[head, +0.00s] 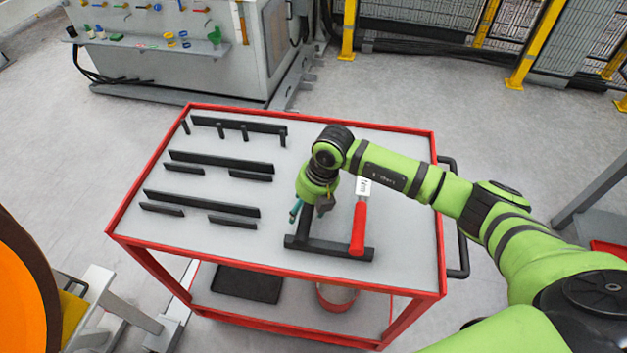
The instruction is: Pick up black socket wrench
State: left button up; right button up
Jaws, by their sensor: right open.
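A black bar (330,249) lies on the cart's top near its front edge. A black upright piece (304,227) rises from its left part; it looks like the black socket wrench, but I cannot tell for sure. A red-handled tool (358,227) with a white top stands at the bar's right part. My right gripper (311,209) is open and points down just above and beside the black upright piece, partly hiding its upper end. I cannot tell whether they touch. My left gripper is not in view.
The red-rimmed cart (412,268) carries several black bars (221,162) and short black pegs (221,131) on its left half. A black handle (459,217) is on its right side. A grey machine (179,65) stands behind. The cart's far right top is clear.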

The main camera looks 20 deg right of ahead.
jog(key=c, duration=0.9)
grip_shut()
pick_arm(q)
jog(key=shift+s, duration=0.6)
pick_arm(e)
jog(key=shift+r, duration=0.1)
